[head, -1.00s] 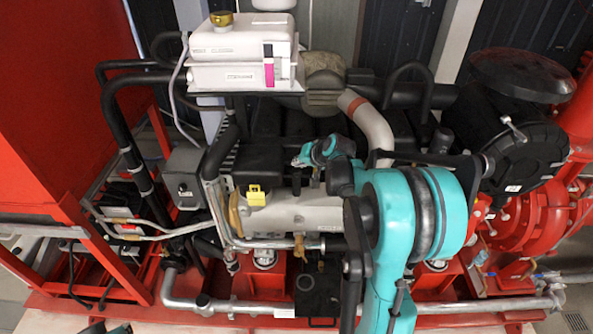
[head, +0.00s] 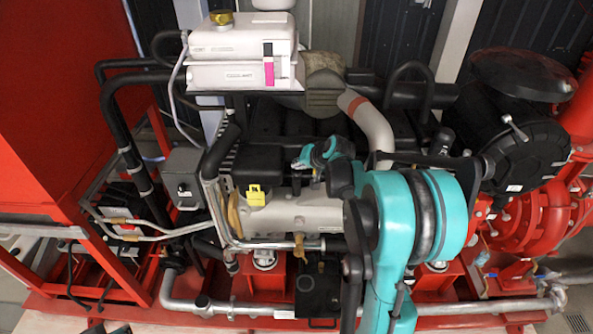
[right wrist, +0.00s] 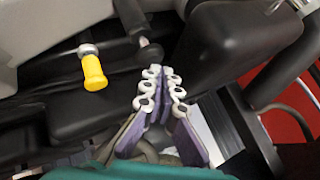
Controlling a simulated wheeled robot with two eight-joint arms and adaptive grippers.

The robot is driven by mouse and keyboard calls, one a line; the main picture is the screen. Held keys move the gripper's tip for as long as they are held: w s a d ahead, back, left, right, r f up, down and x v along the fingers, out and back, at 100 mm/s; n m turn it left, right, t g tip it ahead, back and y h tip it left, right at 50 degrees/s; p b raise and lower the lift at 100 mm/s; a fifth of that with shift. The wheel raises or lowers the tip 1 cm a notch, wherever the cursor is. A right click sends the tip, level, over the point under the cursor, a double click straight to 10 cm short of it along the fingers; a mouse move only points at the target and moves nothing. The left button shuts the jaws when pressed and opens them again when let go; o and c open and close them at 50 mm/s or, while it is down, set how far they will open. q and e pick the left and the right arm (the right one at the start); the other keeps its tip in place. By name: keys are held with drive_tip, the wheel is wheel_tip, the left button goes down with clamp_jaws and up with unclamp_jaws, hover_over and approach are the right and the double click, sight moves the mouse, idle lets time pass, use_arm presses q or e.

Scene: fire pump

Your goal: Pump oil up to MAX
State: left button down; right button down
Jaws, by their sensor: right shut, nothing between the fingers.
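A white tank (head: 240,50) with a brass-coloured cap stands at the upper middle of the head view. Its front has an upright strip gauge (head: 268,72), magenta below and dark above; no MAX mark is readable. My right gripper (right wrist: 160,80) is shut and empty, over dark engine parts. In the head view my right wrist (head: 322,150) is above the engine, below and right of the tank; its fingertips are hard to make out. A yellow handle (right wrist: 93,71) lies left of the fingers, apart from them. My left gripper is not clearly seen.
A yellow tag-like part (head: 256,195) sits on the engine's front. A grey control box (head: 184,180) is to its left. Black hoses (head: 120,120), a silver pipe (head: 250,307) along the front and a red pump (head: 535,220) at right crowd the space.

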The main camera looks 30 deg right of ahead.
drive_tip(key=shift+f+b, duration=0.8)
drive_tip(key=shift+f, duration=0.2)
idle(0.7)
drive_tip(key=shift+r, duration=0.1)
drive_tip(key=shift+r+p, duration=1)
drive_tip(key=shift+r, duration=0.35)
drive_tip(key=shift+r+p, duration=1.65)
drive_tip(key=shift+r, duration=0.85)
wheel_tip(320, 180, up, 4)
drive_tip(key=p, duration=0.3)
hover_over(298, 171)
drive_tip(key=shift+f+b, duration=0.3)
drive_tip(key=shift+b, duration=0.05)
